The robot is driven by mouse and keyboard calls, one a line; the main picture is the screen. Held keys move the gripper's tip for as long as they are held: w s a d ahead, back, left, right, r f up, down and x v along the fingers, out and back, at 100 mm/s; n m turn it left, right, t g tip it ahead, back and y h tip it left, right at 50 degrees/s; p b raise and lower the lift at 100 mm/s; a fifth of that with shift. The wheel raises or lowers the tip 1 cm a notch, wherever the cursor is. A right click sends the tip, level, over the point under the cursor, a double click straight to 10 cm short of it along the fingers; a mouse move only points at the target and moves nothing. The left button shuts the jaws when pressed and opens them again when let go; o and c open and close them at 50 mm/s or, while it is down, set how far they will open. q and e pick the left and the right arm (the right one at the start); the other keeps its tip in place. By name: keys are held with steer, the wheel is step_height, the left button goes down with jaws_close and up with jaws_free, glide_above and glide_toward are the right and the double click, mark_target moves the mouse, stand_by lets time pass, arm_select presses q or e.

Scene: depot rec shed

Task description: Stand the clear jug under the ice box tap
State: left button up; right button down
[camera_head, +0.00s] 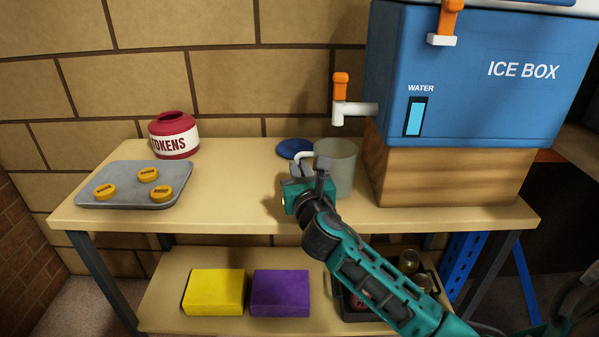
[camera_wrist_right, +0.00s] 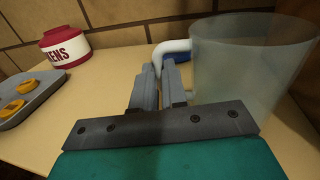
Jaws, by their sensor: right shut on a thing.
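The clear jug (camera_head: 341,165) stands upright on the table top, a little in front of and below the white tap (camera_head: 352,109) with its orange lever. The tap sticks out from the left side of the blue ice box (camera_head: 480,85). My right gripper (camera_head: 308,172) is at the jug's left side, shut on its white handle; the gripper (camera_wrist_right: 160,85), handle and jug body (camera_wrist_right: 245,65) also show in the right wrist view. Part of the handle is hidden by the fingers. My left gripper is not in view.
The ice box rests on a wooden block (camera_head: 450,178). A blue disc (camera_head: 294,147) lies behind the jug. A red tokens jar (camera_head: 174,135) and a grey tray (camera_head: 120,194) with yellow tokens are at left. Yellow (camera_head: 213,292) and purple (camera_head: 280,293) blocks lie on the lower shelf.

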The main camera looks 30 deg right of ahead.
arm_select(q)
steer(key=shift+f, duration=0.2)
arm_select(e)
steer(key=c, duration=1.2)
jaws_free()
steer(key=shift+o, duration=0.2)
